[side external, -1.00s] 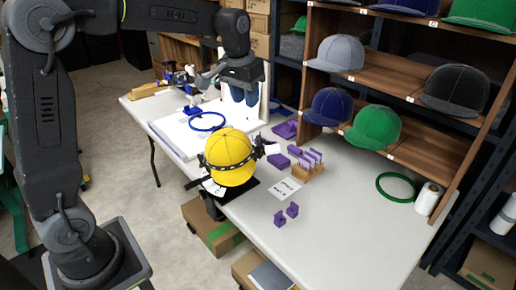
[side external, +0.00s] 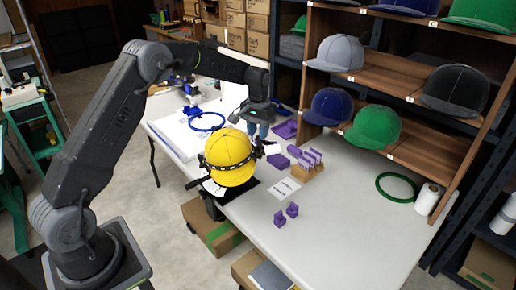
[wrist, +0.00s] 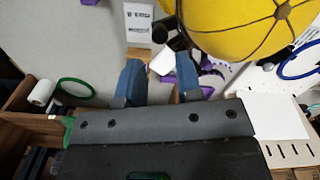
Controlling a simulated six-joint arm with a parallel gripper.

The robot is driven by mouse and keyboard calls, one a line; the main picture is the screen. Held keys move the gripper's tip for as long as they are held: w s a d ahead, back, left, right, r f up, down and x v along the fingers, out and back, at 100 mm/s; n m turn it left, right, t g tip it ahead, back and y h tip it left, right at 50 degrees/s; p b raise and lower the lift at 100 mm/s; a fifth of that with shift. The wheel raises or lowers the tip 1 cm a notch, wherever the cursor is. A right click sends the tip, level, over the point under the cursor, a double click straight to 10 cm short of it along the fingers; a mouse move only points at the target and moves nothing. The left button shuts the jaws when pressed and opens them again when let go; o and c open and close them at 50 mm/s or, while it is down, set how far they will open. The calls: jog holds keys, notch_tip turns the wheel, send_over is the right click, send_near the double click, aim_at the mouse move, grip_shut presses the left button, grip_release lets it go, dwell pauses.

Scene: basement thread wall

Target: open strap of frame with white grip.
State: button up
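A yellow cap (side external: 230,150) sits on a black cap frame at the table's near-left edge, with a dark studded strap (side external: 225,166) around its lower part. A white grip (side external: 271,149) sticks out at the right end of the strap. My gripper (side external: 257,131) is just above and behind this grip, fingers pointing down. In the wrist view my gripper (wrist: 160,68) is open, with its blue fingers apart. The white grip (wrist: 162,61) shows between the fingertips there, beside the yellow cap (wrist: 245,22). I cannot tell whether the fingers touch it.
Purple parts in a wooden holder (side external: 309,170) stand right of the cap, and a printed card (side external: 285,187) lies nearby. A blue ring (side external: 207,122) lies behind left. A green ring (side external: 397,187) and white roll (side external: 428,198) are far right. A cap shelf (side external: 390,85) stands behind.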

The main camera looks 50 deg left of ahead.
aim_at(258, 148)
notch_tip(258, 148, down, 7)
jog(key=shift+r, duration=0.2)
grip_shut()
dwell(0.3)
